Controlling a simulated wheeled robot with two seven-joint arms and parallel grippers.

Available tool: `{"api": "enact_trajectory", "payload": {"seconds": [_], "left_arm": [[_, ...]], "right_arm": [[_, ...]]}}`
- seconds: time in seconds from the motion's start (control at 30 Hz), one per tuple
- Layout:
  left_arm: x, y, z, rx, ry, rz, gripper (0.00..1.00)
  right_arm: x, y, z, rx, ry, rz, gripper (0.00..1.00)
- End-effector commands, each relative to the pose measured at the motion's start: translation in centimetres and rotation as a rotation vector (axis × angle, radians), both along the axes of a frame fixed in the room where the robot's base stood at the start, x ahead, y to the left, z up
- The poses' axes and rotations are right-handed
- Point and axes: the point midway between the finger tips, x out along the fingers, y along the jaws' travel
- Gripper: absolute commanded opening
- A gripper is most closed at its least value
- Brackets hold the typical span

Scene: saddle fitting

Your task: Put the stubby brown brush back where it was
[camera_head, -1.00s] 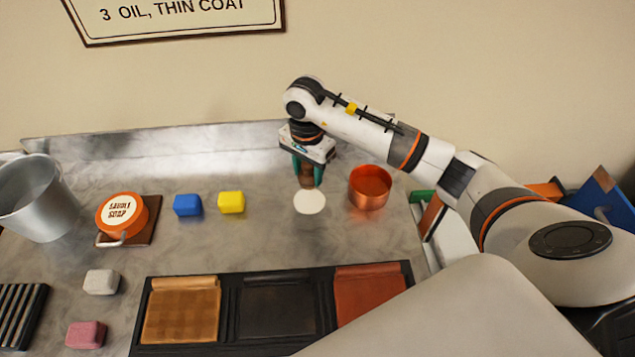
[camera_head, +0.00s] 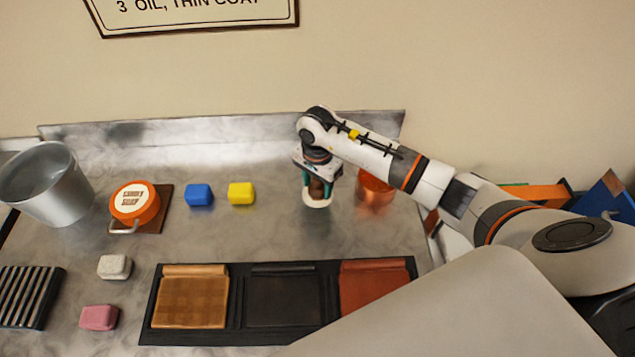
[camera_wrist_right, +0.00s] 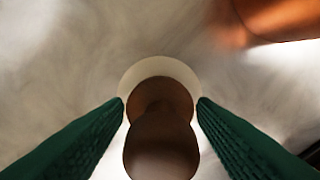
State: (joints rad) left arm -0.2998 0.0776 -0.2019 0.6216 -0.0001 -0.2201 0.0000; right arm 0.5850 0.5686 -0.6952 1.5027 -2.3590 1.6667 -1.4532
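The stubby brown brush (camera_wrist_right: 160,140) is between the green fingers of my right gripper (camera_wrist_right: 161,103), which look closed on its far part. In the head view my right gripper (camera_head: 316,177) points down with the brush (camera_head: 316,189) upright under it. Whether the brush touches the disc is hard to tell. My left gripper is not in view.
A copper pot (camera_head: 376,198) stands close right of the gripper, partly behind my arm. Yellow (camera_head: 241,193) and blue (camera_head: 199,195) blocks and an orange soap tin (camera_head: 135,203) are left. A black tray (camera_head: 237,300) with leather panels lies in front.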

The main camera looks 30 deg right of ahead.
Motion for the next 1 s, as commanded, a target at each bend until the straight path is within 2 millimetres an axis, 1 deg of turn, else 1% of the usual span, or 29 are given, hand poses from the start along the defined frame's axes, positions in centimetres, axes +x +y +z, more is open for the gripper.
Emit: {"api": "enact_trajectory", "payload": {"seconds": [0.03, 0.07, 0.1, 0.33, 0.43, 0.47, 0.57, 0.8, 0.9, 1.0], "left_arm": [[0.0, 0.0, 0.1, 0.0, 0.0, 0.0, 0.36], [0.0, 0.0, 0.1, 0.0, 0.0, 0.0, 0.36], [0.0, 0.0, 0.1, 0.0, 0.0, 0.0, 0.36], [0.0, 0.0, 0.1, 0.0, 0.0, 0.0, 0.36], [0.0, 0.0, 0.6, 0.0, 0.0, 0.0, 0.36], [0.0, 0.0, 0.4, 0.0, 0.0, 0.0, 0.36], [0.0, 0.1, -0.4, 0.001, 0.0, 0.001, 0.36], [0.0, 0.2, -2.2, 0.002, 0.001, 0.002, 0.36], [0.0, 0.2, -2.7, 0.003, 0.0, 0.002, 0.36], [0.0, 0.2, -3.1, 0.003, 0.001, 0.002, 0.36]], "right_arm": [[0.0, 0.0, 0.1, 0.0, 0.0, 0.0, 0.6], [0.0, 0.0, 0.1, 0.0, 0.0, 0.0, 0.65], [0.0, 0.0, 0.1, 0.0, 0.0, 0.0, 0.66], [0.0, 0.0, 0.1, 0.001, 0.0, 0.0, 0.66], [0.0, 0.1, 0.5, 0.001, 0.002, 0.0, 0.66], [0.0, 0.0, 0.6, 0.0, -0.001, 0.0, 0.66], [0.2, 0.0, 2.0, 0.0, -0.005, 0.001, 0.66], [0.2, 0.0, 7.2, 0.0, -0.007, 0.001, 0.66], [0.2, -0.1, 9.1, -0.001, -0.005, 0.0, 0.66], [0.2, 0.0, 10.7, 0.0, -0.003, 0.001, 0.66]]}}
